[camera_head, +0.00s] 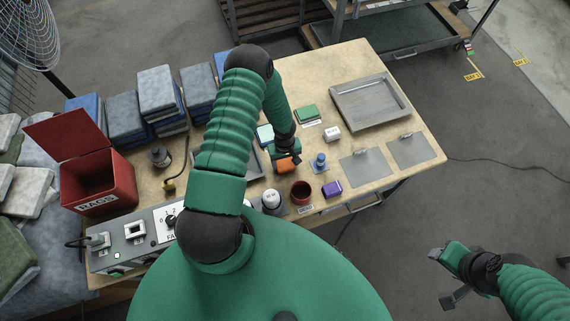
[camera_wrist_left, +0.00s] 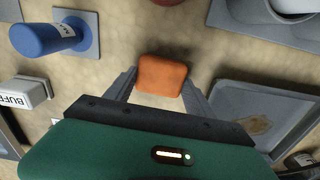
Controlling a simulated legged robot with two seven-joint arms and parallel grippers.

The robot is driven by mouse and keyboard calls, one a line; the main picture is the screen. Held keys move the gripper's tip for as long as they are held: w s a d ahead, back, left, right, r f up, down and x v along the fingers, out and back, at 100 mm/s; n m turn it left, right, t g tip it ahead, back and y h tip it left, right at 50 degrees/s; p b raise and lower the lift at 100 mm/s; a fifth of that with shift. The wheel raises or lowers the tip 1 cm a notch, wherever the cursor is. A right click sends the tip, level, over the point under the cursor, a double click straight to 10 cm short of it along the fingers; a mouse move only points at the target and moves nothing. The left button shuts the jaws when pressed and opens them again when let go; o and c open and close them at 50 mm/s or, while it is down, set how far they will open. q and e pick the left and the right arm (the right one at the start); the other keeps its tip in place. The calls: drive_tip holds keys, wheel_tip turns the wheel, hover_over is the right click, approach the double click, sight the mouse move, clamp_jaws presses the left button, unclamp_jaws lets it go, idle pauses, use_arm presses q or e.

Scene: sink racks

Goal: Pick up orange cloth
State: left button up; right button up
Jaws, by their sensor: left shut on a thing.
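The orange cloth (camera_head: 286,165) is a small folded pad low over the wooden table, near its middle in the head view. It also shows in the left wrist view (camera_wrist_left: 162,75), between the fingertips. My left gripper (camera_wrist_left: 160,84) is shut on the cloth, with one finger at each side of it. In the head view the left gripper (camera_head: 285,157) partly hides the cloth. I cannot tell whether the cloth touches the table. My right gripper (camera_head: 448,278) is empty, its fingers spread apart, off the table over the floor at the lower right.
A metal tray (camera_head: 370,101) lies at the far right. A red RAGS bin (camera_head: 98,188) with an open lid stands left.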

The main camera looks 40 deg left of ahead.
sight(285, 163)
use_arm(q)
drive_tip(key=shift+r, duration=0.1)
wheel_tip(285, 163, up, 10)
drive_tip(key=shift+b, duration=0.4)
